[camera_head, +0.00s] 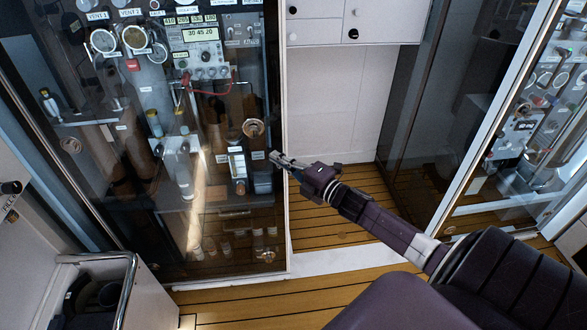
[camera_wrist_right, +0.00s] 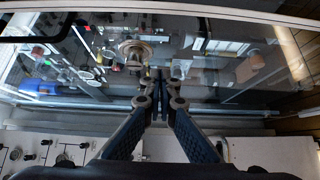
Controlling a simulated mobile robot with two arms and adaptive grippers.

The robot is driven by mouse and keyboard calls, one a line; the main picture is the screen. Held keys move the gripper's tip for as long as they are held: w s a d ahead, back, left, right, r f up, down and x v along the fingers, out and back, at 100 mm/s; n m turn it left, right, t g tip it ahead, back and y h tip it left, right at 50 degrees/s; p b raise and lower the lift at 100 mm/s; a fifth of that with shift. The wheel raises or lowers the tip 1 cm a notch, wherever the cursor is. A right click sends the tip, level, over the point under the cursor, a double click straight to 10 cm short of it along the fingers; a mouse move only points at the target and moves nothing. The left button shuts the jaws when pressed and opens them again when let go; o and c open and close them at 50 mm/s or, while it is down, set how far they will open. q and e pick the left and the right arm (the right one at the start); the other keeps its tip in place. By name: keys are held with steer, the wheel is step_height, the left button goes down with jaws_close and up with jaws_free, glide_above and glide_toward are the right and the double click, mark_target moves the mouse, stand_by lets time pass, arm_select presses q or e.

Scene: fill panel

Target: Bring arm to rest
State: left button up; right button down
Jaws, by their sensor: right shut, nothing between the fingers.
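My right arm comes in from the lower right of the head view. Its gripper (camera_head: 279,157) points left, in front of the right edge of a glass-doored panel cabinet (camera_head: 284,230). In the right wrist view the two fingers of this gripper (camera_wrist_right: 160,75) meet at the tips, with nothing between them. A round brass knob (camera_head: 253,128) on the glass lies just up and left of the fingertips in the head view. It also shows in the right wrist view (camera_wrist_right: 135,52), left of the fingertips. I cannot tell whether the fingers touch the glass. My left gripper is not in view.
A second glass-fronted cabinet (camera_head: 520,130) stands at the right. Between the cabinets are a white wall panel (camera_head: 335,110) and open wooden floor (camera_head: 320,222). A white bin with a metal rail (camera_head: 128,285) stands at the lower left. White drawers (camera_head: 315,28) hang above.

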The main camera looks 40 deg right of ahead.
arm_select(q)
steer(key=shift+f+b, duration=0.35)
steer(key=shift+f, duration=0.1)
arm_select(e)
steer(key=s, duration=0.3)
steer(key=s+d, duration=0.1)
steer(key=s, duration=0.1)
steer(key=shift+s+r, duration=0.25)
steer(key=shift+s, duration=0.1)
